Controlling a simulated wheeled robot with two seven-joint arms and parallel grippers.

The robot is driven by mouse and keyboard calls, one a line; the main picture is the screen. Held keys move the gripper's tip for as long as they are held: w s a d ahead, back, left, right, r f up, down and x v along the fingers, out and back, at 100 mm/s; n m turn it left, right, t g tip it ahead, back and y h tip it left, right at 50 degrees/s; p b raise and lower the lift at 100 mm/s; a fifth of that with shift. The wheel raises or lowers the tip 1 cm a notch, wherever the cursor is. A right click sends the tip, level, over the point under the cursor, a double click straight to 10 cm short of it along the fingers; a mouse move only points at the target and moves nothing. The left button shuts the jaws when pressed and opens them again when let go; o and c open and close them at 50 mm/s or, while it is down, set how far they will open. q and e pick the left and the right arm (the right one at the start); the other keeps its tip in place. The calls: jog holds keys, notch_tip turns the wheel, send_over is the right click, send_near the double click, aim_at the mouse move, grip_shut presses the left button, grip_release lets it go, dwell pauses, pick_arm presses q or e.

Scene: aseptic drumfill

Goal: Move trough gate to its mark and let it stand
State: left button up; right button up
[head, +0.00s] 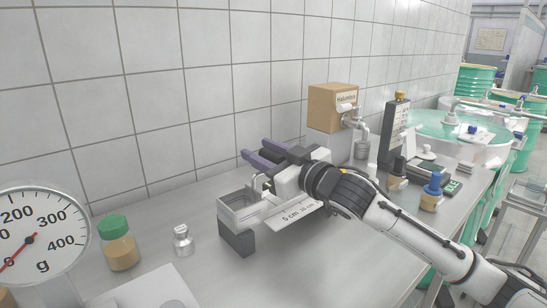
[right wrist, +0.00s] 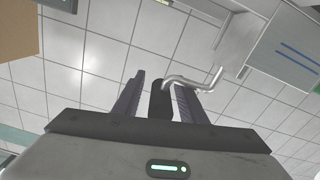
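The metal trough (head: 238,206) sits on a dark block on the bench. A bent metal rod (right wrist: 205,80) with a black grip (right wrist: 160,100) shows in the right wrist view, and the rod's bend is by the trough's back edge in the head view (head: 261,184). I cannot tell the trough gate itself apart from the trough. A plate marked in cm (head: 297,215) lies along the trough's right side. My right gripper (head: 256,156) has its purple fingers on either side of the black grip, with a gap visible at one finger. My left gripper is out of view.
A dial scale (head: 38,235) stands at the left. A green-capped jar (head: 118,245) and a small metal bottle (head: 183,241) stand left of the trough.

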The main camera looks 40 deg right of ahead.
jog(key=s+b, duration=0.1)
jog(key=s, duration=0.8)
jog(key=shift+s+d, duration=0.35)
jog(key=shift+s, duration=0.05)
